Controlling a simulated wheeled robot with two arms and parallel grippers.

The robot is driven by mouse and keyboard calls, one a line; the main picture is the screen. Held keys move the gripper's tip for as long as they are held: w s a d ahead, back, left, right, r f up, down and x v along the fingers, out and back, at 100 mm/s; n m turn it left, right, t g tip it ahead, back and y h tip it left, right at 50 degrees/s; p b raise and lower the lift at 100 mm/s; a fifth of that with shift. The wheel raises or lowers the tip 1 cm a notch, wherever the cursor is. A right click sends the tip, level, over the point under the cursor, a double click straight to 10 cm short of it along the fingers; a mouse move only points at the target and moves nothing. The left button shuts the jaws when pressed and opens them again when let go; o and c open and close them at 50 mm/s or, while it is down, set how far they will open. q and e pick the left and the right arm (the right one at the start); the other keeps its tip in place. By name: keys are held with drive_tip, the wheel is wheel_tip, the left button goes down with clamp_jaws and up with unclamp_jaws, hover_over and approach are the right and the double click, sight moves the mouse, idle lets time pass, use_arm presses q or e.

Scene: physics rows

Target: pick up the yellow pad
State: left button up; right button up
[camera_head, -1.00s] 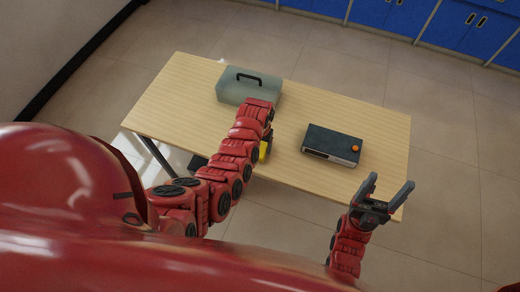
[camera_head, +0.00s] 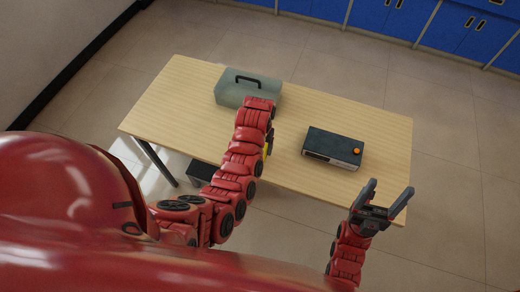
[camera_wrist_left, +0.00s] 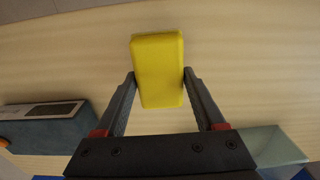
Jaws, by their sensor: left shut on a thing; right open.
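The yellow pad (camera_wrist_left: 158,50) is a rounded block between the two fingers of my left gripper (camera_wrist_left: 160,74) in the left wrist view. The fingers press on its two long sides. In the head view only a thin strip of the yellow pad (camera_head: 265,150) shows beside my left arm, which hides the rest. I cannot tell whether the pad touches the table or is just above it. My right gripper (camera_head: 381,196) is open and empty, off the near right corner of the table.
The wooden table (camera_head: 170,105) carries a grey-green toolbox (camera_head: 235,92) with a black handle at the back. A dark box with an orange knob (camera_head: 335,142) stands to the right. The table's left part is clear. Blue cabinets (camera_head: 390,15) stand far behind.

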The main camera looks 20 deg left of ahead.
use_arm(q)
drive_tip(key=s, duration=0.1)
drive_tip(key=s+d, duration=0.1)
drive_tip(key=s+b, duration=0.1)
drive_tip(key=shift+s+d, duration=0.1)
drive_tip(key=shift+d, duration=0.2)
drive_tip(key=shift+s+d+r+p, duration=0.3)
drive_tip(key=shift+s+p, duration=0.1)
drive_tip(key=shift+s, duration=0.15)
drive_tip(key=shift+s+d+r+p, duration=0.25)
drive_tip(key=shift+s+p, duration=0.1)
drive_tip(key=shift+s, duration=0.2)
drive_tip(key=s+d+p, duration=0.2)
drive_tip(key=s+d, duration=0.1)
drive_tip(key=s, duration=0.5)
drive_tip(key=shift+d+r, duration=0.15)
drive_tip(key=shift+d, duration=0.15)
